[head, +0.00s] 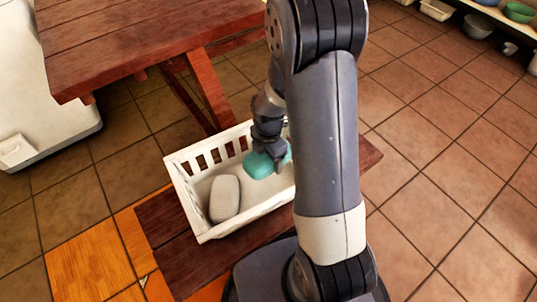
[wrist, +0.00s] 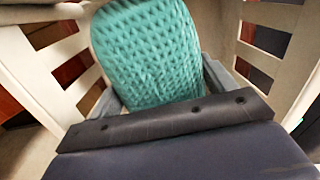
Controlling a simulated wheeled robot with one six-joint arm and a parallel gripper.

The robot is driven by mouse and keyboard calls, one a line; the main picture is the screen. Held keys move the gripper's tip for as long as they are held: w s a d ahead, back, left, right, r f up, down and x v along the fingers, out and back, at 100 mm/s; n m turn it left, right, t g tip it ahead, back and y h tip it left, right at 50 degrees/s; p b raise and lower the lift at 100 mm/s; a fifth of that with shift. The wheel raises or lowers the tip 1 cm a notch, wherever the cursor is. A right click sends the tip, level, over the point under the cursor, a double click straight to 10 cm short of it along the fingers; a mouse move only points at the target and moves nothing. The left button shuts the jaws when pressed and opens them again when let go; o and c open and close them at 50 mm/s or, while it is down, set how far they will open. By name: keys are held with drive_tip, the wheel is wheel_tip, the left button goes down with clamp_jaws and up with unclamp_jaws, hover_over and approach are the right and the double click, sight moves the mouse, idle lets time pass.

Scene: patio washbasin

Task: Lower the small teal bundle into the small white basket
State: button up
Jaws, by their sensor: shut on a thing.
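The small teal bundle (head: 260,165) is held by my gripper (head: 268,150) over the right part of the white basket. In the wrist view the bundle (wrist: 150,50) has a knitted-looking texture and sits between the fingers of my gripper (wrist: 160,95). The white basket (head: 187,203) has slatted walls and stands on a dark wooden surface. Its slatted walls also show on both sides in the wrist view (wrist: 28,70). In the head view my arm hides the basket's right end. I cannot tell whether the bundle touches the basket floor.
A grey rounded bundle (head: 225,197) lies in the left part of the basket. A red-brown wooden table (head: 130,40) stands behind it at the upper left. A white cabinet-like object (head: 40,90) is at the far left. Shelves with bowls (head: 480,25) are at the upper right. Tiled floor on the right is clear.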

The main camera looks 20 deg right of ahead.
sight(269, 162)
drive_tip(key=shift+f+b, duration=1.15)
drive_tip(key=shift+f, duration=0.5)
drive_tip(key=shift+f+b, duration=1.5)
drive_tip(key=shift+f, duration=0.45)
idle(0.3)
drive_tip(key=o, duration=1.1)
drive_tip(key=shift+c, duration=0.2)
wheel_tip(269, 162, up, 11)
drive_tip(key=p, duration=0.3)
drive_tip(key=shift+p, duration=0.35)
drive_tip(key=shift+f, duration=0.1)
wheel_tip(269, 162, down, 11)
drive_tip(key=b, duration=0.3)
drive_tip(key=shift+b, duration=0.4)
drive_tip(key=shift+r+p, duration=0.35)
drive_tip(key=shift+r, duration=0.15)
